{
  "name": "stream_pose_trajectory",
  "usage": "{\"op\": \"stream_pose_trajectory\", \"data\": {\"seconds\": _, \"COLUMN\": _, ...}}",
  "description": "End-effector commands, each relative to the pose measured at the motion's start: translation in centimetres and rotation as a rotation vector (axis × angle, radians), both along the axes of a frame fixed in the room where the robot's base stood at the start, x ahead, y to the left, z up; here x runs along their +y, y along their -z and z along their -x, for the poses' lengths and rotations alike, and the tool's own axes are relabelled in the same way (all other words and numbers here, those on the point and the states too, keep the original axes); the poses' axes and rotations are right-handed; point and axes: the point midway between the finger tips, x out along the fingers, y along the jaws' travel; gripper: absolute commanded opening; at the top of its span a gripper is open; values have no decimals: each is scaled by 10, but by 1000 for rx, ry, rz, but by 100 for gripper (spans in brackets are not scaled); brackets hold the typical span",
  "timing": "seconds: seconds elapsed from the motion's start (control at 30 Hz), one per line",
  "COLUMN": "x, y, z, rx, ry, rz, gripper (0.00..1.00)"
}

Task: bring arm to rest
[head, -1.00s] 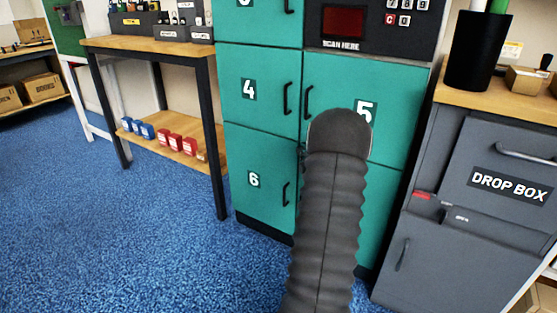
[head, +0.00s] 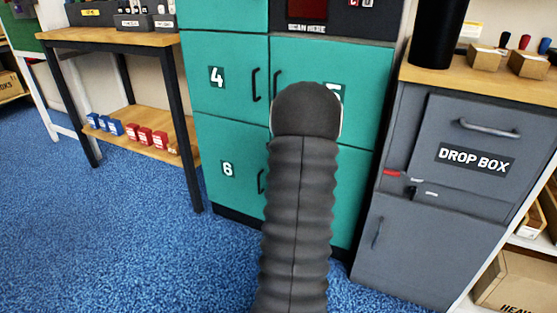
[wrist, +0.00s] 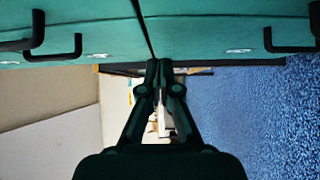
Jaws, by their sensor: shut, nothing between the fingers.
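My arm (head: 297,200) rises from the bottom middle of the head view, in front of the green lockers (head: 225,75). Its dark sleeve and rounded joint cover part of locker door 5 and the doors below. My gripper is hidden in the head view. In the wrist view my gripper (wrist: 159,66) is shut and empty, its fingertips together just below the locker fronts in the picture. Black locker handles (wrist: 62,46) show there at the upper left and upper right.
A grey drop box cabinet (head: 425,200) stands right of the lockers, with small boxes (head: 484,57) on its wooden top. A wooden bench (head: 110,38) stands left, with blue and red boxes on its lower shelf (head: 150,140). Blue floor (head: 110,240) is clear at left.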

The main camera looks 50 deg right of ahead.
Motion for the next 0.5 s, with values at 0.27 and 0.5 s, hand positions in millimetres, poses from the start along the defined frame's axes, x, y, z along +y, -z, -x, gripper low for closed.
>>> {"op": "stream_pose_trajectory", "data": {"seconds": 0.27, "x": 27, "y": 0, "z": 42, "rx": 0, "ry": 0, "rz": 0, "gripper": 0}}
{"op": "stream_pose_trajectory", "data": {"seconds": 0.5, "x": 35, "y": 0, "z": 57, "rx": 0, "ry": 0, "rz": 0, "gripper": 0}}
